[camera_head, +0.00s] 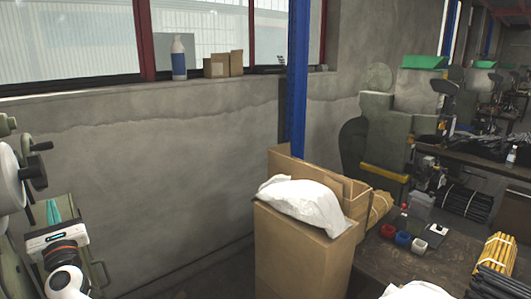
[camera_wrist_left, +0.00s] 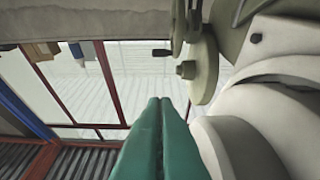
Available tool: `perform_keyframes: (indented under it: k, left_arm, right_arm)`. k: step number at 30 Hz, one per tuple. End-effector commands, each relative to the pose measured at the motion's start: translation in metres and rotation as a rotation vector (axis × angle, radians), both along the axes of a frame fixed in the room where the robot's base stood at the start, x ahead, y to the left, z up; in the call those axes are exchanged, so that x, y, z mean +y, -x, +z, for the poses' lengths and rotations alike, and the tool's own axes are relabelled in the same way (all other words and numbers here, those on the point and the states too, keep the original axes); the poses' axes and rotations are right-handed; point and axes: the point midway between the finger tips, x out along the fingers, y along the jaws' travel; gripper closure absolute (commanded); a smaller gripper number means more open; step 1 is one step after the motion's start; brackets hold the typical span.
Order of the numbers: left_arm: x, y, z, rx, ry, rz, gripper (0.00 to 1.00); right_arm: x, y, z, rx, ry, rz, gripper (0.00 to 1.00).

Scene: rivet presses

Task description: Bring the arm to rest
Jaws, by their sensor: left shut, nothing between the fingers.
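My left gripper (camera_head: 53,208) shows at the lower left of the head view, with teal fingers pointing up and my white and grey wrist below. In the left wrist view the two green fingers (camera_wrist_left: 160,101) lie side by side, shut, with nothing between them. A pale green press (camera_head: 12,185) with a round wheel stands at the left edge, close to the gripper. The press also fills the right side of the left wrist view (camera_wrist_left: 240,130). I cannot tell the exact gap between them. My right gripper is not in view.
A tall cardboard box (camera_head: 300,250) with a white bag (camera_head: 303,196) on top stands at center right. A workbench (camera_head: 395,262) holds red, blue and white small bins. A bare concrete wall (camera_head: 150,170) lies behind. A bottle (camera_head: 179,58) stands on the window sill.

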Motion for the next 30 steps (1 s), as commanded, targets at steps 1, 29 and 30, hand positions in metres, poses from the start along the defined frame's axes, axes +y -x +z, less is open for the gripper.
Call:
perform_keyframes:
  k: [1,29,30]
  left_arm:
    - [-0.003,0.001,-0.001,0.025,-0.037,-0.004,1.00]
    - [-0.234,0.111,-0.217,1.047,-2.047,-0.492,1.00]
    - [-0.244,0.132,-0.235,1.072,-2.178,-0.556,1.00]
  right_arm:
    - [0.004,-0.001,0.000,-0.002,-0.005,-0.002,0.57]
    - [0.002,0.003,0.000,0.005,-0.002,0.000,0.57]
    - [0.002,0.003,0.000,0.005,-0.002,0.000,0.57]
